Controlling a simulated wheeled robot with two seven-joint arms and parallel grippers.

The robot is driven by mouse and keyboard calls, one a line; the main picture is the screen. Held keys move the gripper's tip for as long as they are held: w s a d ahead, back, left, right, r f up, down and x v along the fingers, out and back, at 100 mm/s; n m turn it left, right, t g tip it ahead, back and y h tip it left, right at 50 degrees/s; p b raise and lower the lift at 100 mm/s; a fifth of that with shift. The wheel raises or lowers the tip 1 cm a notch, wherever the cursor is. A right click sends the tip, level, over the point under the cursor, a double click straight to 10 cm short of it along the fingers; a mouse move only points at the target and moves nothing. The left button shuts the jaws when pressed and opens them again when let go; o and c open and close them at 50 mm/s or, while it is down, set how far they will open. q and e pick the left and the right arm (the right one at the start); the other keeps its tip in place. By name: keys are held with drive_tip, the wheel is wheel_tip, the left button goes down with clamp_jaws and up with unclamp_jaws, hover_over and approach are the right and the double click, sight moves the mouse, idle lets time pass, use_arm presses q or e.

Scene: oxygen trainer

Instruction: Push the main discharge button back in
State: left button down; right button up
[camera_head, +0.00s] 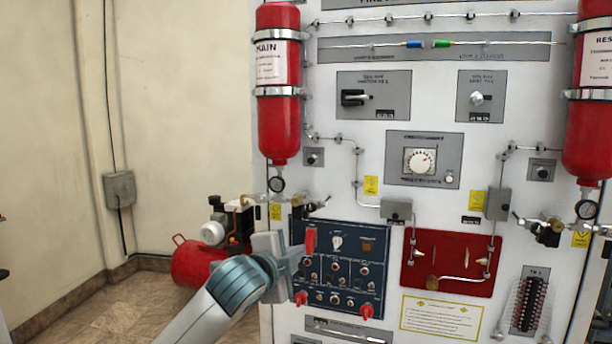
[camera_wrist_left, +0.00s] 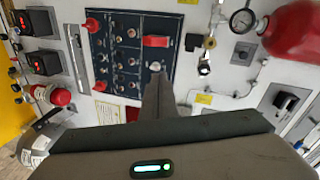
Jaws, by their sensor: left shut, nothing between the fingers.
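The dark blue control panel (camera_head: 375,275) carries several small buttons, a raised red switch cover (camera_head: 309,240) and a pale round knob (camera_head: 336,243) in its top row. I cannot tell which control is the main discharge button, or whether it is in or out. My left gripper (camera_head: 297,254) is shut and empty at the panel's left edge in the head view, hiding part of it. In the left wrist view, its fingers (camera_wrist_left: 158,84) point at the panel's top row, just below the pale knob (camera_wrist_left: 155,66) in the picture. Contact cannot be told. My right gripper is out of view.
The red MAIN cylinder (camera_head: 279,120) hangs above the panel, with a gauge (camera_head: 277,184) and valve fittings below it. A red compressor tank (camera_head: 193,262) stands on the floor behind my left arm. A red panel (camera_head: 421,272) with tubing lies to the right.

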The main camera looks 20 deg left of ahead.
sight(310, 161)
use_arm(q)
drive_tip(key=w+a+r+m+t, duration=0.1)
drive_tip(key=a+r+m+t, duration=0.1)
drive_tip(key=r, duration=1.5)
drive_tip(key=shift+w+a+t, duration=0.2)
drive_tip(key=shift+a+t, duration=0.1)
drive_tip(key=shift+a, duration=0.25)
drive_tip(key=shift+r, duration=0.1)
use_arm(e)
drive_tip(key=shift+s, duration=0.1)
